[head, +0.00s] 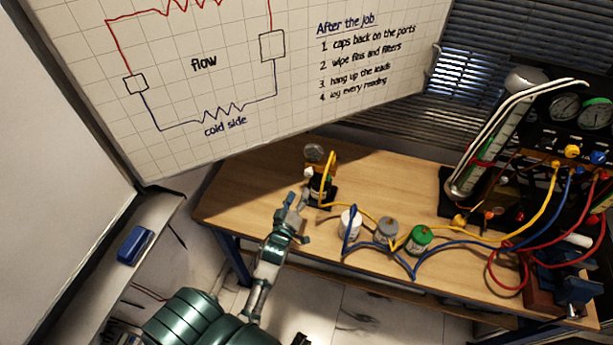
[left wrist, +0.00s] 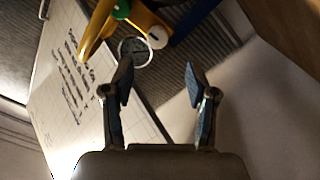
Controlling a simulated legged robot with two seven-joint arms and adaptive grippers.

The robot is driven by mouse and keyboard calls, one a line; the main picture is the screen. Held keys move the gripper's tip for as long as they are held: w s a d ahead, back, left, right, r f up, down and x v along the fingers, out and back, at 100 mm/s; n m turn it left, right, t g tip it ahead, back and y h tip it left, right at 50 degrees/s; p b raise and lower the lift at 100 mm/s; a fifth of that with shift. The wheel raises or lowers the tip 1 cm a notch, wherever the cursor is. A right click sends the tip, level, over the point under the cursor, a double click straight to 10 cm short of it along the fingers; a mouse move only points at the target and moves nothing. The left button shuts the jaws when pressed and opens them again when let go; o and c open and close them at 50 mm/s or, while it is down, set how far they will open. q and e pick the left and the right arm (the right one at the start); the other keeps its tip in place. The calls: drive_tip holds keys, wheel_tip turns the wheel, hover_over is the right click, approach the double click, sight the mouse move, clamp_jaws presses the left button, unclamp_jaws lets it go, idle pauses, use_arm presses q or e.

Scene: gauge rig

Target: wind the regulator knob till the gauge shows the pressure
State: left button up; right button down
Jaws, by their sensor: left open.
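The regulator (head: 318,188) stands on the wooden bench near its back left part, a dark block with yellow parts. A small round gauge (head: 313,153) sits on top, its reading too small to make out. A small white round part (head: 308,172), possibly the knob, faces my left gripper (head: 296,203). That gripper is just in front of and left of the regulator, with a gap. In the left wrist view the fingers (left wrist: 159,82) are spread with nothing between them. Beyond the tips show the white round part (left wrist: 157,38) and a round white-rimmed gauge (left wrist: 134,52). My right gripper is out of view.
White (head: 350,224), grey (head: 386,231) and green-topped (head: 420,239) canisters stand right of my left gripper, with yellow and blue hoses looped around them. A gauge manifold (head: 565,115) with hoses fills the bench's right end. A whiteboard (head: 220,80) rises behind. The bench's left end is clear.

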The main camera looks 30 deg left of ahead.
sight(307, 175)
use_arm(q)
drive_tip(key=x, duration=0.7)
drive_tip(key=shift+d+r, duration=0.1)
drive_tip(key=shift+d, duration=0.2)
drive_tip(key=shift+w+a, duration=0.25)
drive_tip(key=shift+w, duration=0.35)
drive_tip(key=shift+w+a, duration=0.1)
drive_tip(key=shift+a, duration=0.05)
